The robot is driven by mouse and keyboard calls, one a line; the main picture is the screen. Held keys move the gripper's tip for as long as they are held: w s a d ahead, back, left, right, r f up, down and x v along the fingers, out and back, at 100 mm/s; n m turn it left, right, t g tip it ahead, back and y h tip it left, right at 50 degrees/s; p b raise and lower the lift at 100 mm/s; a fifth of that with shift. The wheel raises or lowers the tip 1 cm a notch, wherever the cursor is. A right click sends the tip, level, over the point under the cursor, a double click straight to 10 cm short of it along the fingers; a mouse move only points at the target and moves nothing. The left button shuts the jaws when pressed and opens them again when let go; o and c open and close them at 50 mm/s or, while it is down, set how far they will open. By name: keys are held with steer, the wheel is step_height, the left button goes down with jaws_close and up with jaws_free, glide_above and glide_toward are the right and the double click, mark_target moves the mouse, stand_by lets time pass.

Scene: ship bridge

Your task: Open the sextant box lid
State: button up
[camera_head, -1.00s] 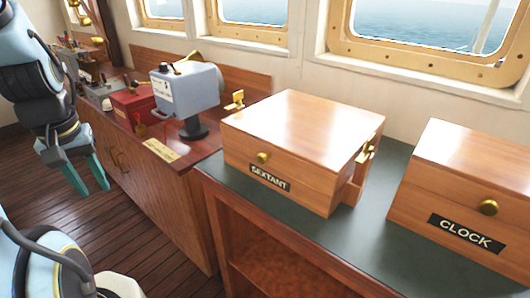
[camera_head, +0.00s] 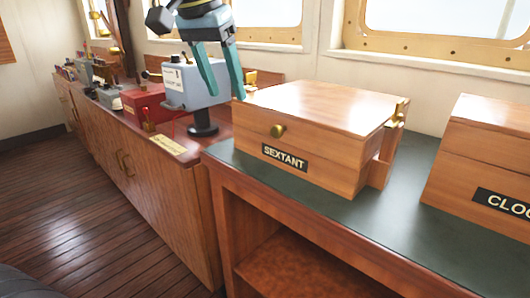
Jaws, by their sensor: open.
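The sextant box (camera_head: 322,168) is a wooden box with a dark SEXTANT label on its front. Its lid (camera_head: 315,103) is closed and has a round brass knob (camera_head: 278,131) at the front. A brass fitting shows at its right side and another at its back left. My gripper (camera_head: 222,93) is open and empty, with two teal fingers pointing down. In the picture it is above and left of the box, in front of the grey instrument. I see no contact with the lid.
A wooden clock box (camera_head: 475,165) stands to the right on the same green-topped counter (camera_head: 375,213). A grey instrument (camera_head: 190,88) and a red box (camera_head: 145,105) stand on the cabinet at left. Windows line the wall behind. A strip of counter between the boxes is clear.

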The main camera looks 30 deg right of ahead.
mark_target(275, 127)
steer(key=s+d+r+m+b, duration=0.2)
steer(key=s+d+r+m, duration=0.1)
steer(key=s, duration=0.4)
steer(key=shift+g+h, duration=0.3)
steer(key=x, duration=1)
steer(key=shift+w+f, duration=0.3)
steer(key=shift+f, duration=0.05)
steer(key=shift+c, duration=0.2)
jaws_close()
